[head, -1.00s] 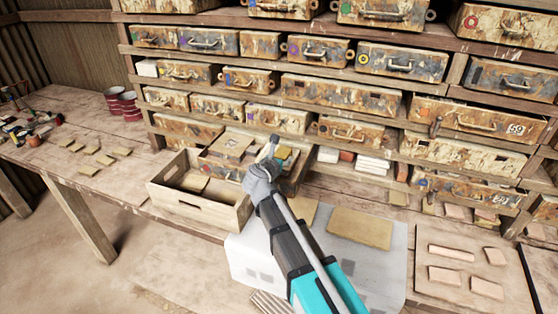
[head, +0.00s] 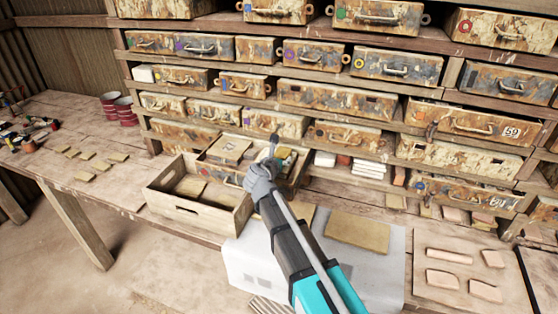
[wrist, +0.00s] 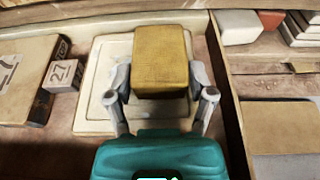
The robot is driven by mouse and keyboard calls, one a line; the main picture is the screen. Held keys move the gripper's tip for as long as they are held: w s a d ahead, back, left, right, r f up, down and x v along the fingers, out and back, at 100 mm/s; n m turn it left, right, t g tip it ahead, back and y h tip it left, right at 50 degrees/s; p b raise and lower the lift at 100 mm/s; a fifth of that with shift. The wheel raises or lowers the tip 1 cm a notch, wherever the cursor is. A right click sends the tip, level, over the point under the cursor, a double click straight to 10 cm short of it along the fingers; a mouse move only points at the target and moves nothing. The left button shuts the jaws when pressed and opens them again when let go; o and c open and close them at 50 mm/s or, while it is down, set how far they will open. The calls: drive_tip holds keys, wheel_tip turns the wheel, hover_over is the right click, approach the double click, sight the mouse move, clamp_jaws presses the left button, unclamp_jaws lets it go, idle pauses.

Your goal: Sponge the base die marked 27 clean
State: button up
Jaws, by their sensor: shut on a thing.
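My gripper (wrist: 160,92) is shut on a yellow-brown sponge block (wrist: 162,60), seen in the wrist view. The sponge is over a cream square die plate (wrist: 91,112) with a raised rim, covering much of its middle. I cannot tell whether the sponge touches the plate. A small pale cube marked 27 (wrist: 65,75) lies just left of the plate. A larger brown block (wrist: 25,88) with a partly cut-off number is farther left. In the head view my gripper (head: 272,150) is over an open drawer; the sponge is hard to make out there.
The open drawer (head: 230,178) has side walls close to the plate. A wooden crate (head: 212,218) stands in front of it at the left. A shelf with white and reddish blocks (head: 368,168) is to the right. A white sheet (head: 250,262) lies below my arm.

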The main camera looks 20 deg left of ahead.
drive_tip(key=shift+s, duration=0.15)
drive_tip(key=shift+s+a, duration=0.1)
drive_tip(key=shift+s, duration=1.25)
drive_tip(key=shift+w, duration=0.2)
drive_tip(key=shift+w, duration=1.25)
drive_tip(key=shift+s+f, duration=0.1)
drive_tip(key=shift+s, duration=0.05)
